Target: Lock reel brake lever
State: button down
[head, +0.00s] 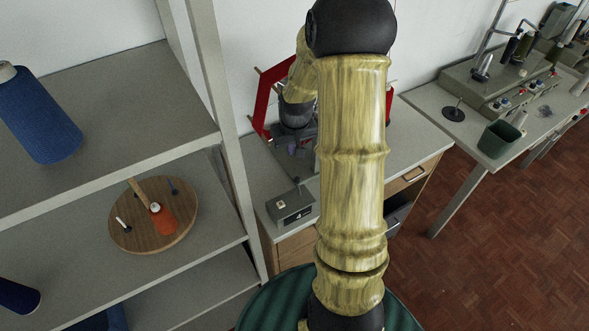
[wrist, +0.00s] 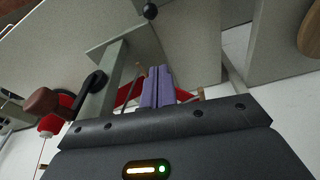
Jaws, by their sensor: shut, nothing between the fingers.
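My gripper (wrist: 158,75) has purple fingers pressed together with nothing between them. In the wrist view a grey post (wrist: 103,88) stands left of the fingers, with a black crank arm (wrist: 94,83) and a brown grip (wrist: 42,101). A black ball knob (wrist: 150,11) sits beyond the fingertips, apart from them. I cannot tell which of these is the reel brake lever. Red parts (wrist: 128,95) show behind the fingers.
A small grey box (head: 290,207) stands on the bench's front. Shelves at left hold a blue thread cone (head: 40,115) and a round wooden board (head: 120,235) with an orange bottle (head: 162,219). At right, another table carries a green bin (head: 498,139). The floor between is clear.

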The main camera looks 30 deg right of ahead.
jog(key=p+x, duration=0.3)
jog(key=x, duration=0.6)
jog(key=s, duration=0.1)
jog(key=s+p, duration=0.1)
jog(key=s, duration=0.2)
jog(key=shift+a+r, duration=0.3)
jog(key=shift+a, duration=0.05)
